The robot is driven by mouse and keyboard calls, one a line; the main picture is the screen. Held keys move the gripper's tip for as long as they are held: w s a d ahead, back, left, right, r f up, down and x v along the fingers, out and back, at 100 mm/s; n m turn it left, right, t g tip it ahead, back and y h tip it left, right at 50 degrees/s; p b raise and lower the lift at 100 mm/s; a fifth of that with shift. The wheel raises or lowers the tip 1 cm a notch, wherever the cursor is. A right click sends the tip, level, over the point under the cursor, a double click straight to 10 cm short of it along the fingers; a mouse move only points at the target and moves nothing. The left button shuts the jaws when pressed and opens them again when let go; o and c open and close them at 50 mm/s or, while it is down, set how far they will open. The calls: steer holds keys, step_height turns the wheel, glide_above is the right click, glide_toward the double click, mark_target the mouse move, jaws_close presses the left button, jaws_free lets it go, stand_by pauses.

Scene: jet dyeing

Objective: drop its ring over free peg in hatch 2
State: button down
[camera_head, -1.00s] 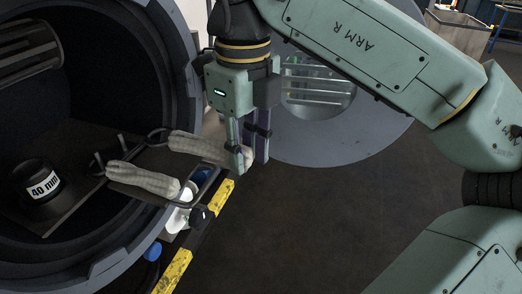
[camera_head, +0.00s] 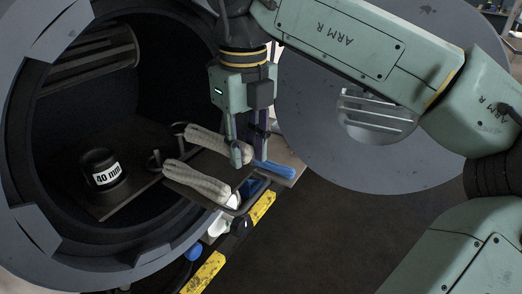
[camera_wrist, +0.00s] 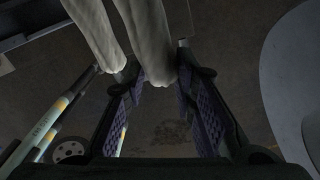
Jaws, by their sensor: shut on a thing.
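Two pale, rope-like fabric rolls lie side by side at the mouth of the round hatch (camera_head: 22,235). My gripper (camera_head: 248,160) is shut on the outer end of the rear roll (camera_head: 212,140); in the wrist view this roll (camera_wrist: 148,40) ends between my fingers. A dark ring (camera_head: 180,128) shows at its inner end. The front roll (camera_head: 195,182) rests on a dark tray, and a dark ring or loop (camera_head: 155,158) shows at its inner end. Pegs are too dark to make out clearly, and no hatch number is readable.
A black weight-like block marked "40 mm" (camera_head: 102,172) stands on the shelf inside the hatch. A blue roll (camera_head: 274,170) lies just right of my gripper. A grey round door (camera_head: 345,165) stands open at right. A yellow-black edge (camera_head: 203,274) runs below the opening.

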steer(key=shift+w+a, duration=0.25)
steer(key=shift+a, duration=0.2)
steer(key=shift+d+f+b, duration=0.1)
steer(key=shift+f+b, duration=1.3)
steer(key=shift+f, duration=0.6)
steer(key=c, duration=1.2)
jaws_free()
steer(key=shift+c, duration=0.2)
